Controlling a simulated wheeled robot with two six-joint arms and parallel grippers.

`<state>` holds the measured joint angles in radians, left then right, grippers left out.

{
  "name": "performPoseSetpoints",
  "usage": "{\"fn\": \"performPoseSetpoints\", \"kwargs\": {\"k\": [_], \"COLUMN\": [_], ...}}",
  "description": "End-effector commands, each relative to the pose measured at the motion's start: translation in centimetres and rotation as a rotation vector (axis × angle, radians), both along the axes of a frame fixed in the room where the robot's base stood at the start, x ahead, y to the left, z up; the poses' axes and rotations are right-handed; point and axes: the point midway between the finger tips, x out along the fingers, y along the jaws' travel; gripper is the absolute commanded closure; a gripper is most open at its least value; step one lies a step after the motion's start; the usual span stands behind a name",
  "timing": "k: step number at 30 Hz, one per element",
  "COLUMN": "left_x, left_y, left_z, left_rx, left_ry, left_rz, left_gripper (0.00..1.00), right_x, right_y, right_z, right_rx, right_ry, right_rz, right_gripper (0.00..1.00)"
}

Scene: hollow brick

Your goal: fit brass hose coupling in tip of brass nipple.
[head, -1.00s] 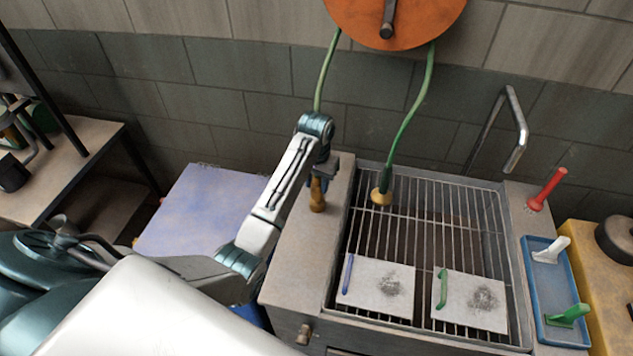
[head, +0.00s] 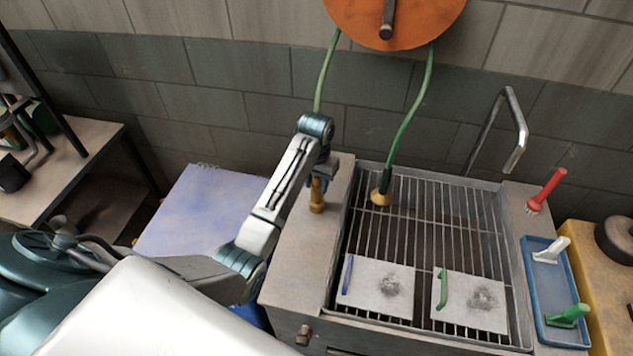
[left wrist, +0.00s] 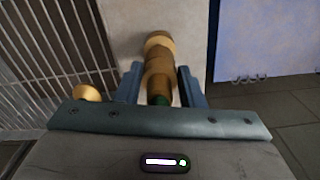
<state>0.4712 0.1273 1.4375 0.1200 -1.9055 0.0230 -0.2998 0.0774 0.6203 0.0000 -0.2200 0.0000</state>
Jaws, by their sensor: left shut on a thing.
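My left gripper (head: 319,179) is shut on the brass hose coupling, above the stone ledge left of the sink. In the left wrist view the coupling (left wrist: 156,76) sits between the jaws (left wrist: 160,86), with a bit of green at its near end. The brass nipple (head: 317,206) stands upright on the ledge under the gripper; it also shows in the left wrist view (left wrist: 158,42). Coupling and nipple look roughly in line there. I cannot tell whether they touch or how far one is in the other. My right gripper is not in view.
A green hose (head: 327,75) runs from the orange reel (head: 395,18) down behind my left arm. Another hose ends in a brass fitting (head: 381,197) over the sink's wire rack (head: 425,225). A bent metal tap (head: 515,130) stands at the back right.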

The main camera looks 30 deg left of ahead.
Motion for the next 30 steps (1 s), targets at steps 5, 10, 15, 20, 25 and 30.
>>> {"fn": "performPoseSetpoints", "kwargs": {"k": [5,10,15,20,25,30], "left_x": [0.0,0.0,0.0,0.0,0.0,0.0], "left_y": [0.0,0.0,0.0,0.0,0.0,0.0], "left_z": [-0.3,-0.6,-0.9,-1.2,-1.5,-1.8], "left_rx": [0.000,0.000,0.000,0.000,0.000,0.000], "left_ry": [0.000,0.001,0.001,0.000,0.000,0.000], "left_rz": [0.000,0.000,0.000,0.000,0.000,0.000], "left_gripper": [0.91,0.91,0.91,0.91,0.91,0.91], "right_x": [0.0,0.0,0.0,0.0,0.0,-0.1], "right_y": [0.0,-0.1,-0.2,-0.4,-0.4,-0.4], "right_z": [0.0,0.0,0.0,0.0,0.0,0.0], "right_rx": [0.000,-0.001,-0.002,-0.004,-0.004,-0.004], "right_ry": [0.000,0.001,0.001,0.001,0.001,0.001], "right_rz": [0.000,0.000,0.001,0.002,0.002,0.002], "right_gripper": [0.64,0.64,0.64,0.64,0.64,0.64]}}
